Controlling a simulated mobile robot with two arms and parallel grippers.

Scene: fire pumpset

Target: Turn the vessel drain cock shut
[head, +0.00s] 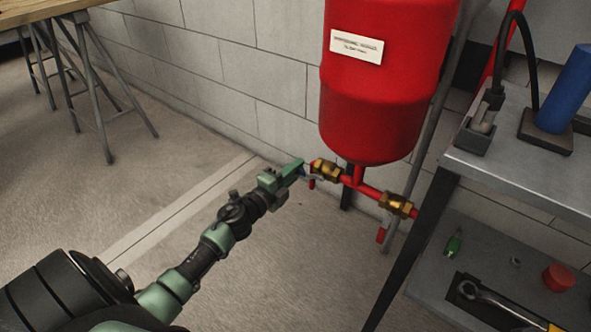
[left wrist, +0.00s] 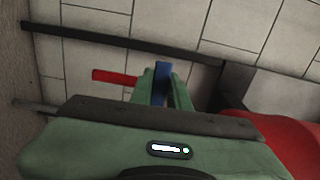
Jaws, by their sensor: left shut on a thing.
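The red vessel (head: 378,80) hangs by the wall with a white label (head: 356,46). Under it a red pipe carries a brass cock (head: 325,169) at its left end, with a short red piece (head: 312,184) pointing down below it. My left gripper (head: 296,168) is at this left cock. In the left wrist view its green fingers (left wrist: 160,88) are shut on a blue lever (left wrist: 161,82). A red bar (left wrist: 115,76) shows beside them. The lever's angle to the pipe is hard to tell. My right gripper is not in view.
A second brass valve (head: 397,205) with a red lever (head: 381,235) sits to the right on the pipe. A grey two-level bench (head: 500,180) stands at the right, its leg close to that valve.

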